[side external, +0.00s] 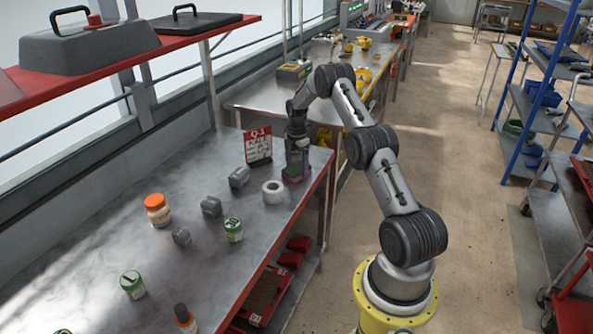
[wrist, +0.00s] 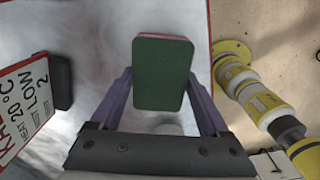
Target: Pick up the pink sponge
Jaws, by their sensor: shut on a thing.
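The sponge (wrist: 163,75) shows a dark green face in the wrist view, with a thin pink edge along its top. It sits between the two purple fingers of my gripper (wrist: 161,82), which is shut on its sides. In the side external view my gripper (side external: 297,165) points down near the right edge of the metal table, and the green of the sponge (side external: 291,178) shows low between the fingers. I cannot tell whether the sponge touches the table or is just above it. Most of its pink part is hidden.
A red-and-white sign (side external: 258,146) stands close left of my gripper. A white roll (side external: 273,192), grey weights (side external: 239,178), an orange-lidded jar (side external: 157,210) and green-labelled cans (side external: 233,230) stand on the table (side external: 90,240). Bare tabletop lies between them.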

